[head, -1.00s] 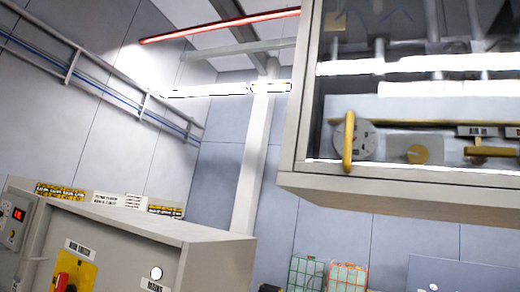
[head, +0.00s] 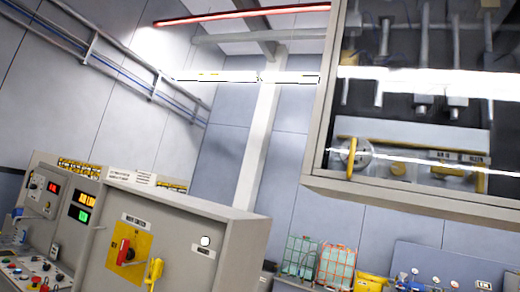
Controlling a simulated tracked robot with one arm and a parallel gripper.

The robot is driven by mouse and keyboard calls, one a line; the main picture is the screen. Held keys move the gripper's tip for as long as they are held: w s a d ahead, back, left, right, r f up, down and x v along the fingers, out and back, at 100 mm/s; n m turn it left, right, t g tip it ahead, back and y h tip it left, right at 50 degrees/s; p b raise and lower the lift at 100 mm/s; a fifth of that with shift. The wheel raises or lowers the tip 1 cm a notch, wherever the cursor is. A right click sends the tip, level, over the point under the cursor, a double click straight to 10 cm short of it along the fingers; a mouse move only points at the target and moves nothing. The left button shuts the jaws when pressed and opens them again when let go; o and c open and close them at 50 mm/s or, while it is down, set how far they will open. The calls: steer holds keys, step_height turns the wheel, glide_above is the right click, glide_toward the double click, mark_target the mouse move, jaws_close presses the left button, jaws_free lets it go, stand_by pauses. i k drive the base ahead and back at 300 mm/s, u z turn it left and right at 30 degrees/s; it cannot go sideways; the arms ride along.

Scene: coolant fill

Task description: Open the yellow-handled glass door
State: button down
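The glass door (head: 400,130) is on a pale grey cabinet (head: 322,150) at the upper right, and its right side runs out of the picture. The door looks shut, with bright white reflections across the glass. A slim upright yellow handle (head: 351,158) is at the lower left of the door, in front of a round grey disc. Pipes, a yellow knob (head: 397,168) and a yellow lever (head: 479,178) show behind the glass. My gripper is not in view, so its state and its distance from the handle do not show.
A grey cabinet (head: 225,245) at the lower left carries a red switch (head: 124,252) on a yellow plate and a yellow handle (head: 154,270). A control console (head: 40,250) is further left. Caged containers (head: 335,262) stand below the glass-door cabinet. Open space lies between the two cabinets.

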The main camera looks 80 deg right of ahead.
mark_target(486, 200)
steer(key=u, duration=0.55)
steer(key=k, duration=1.05)
steer(key=z, duration=2.1)
steer(key=i, duration=1)
steer(key=u, duration=0.05)
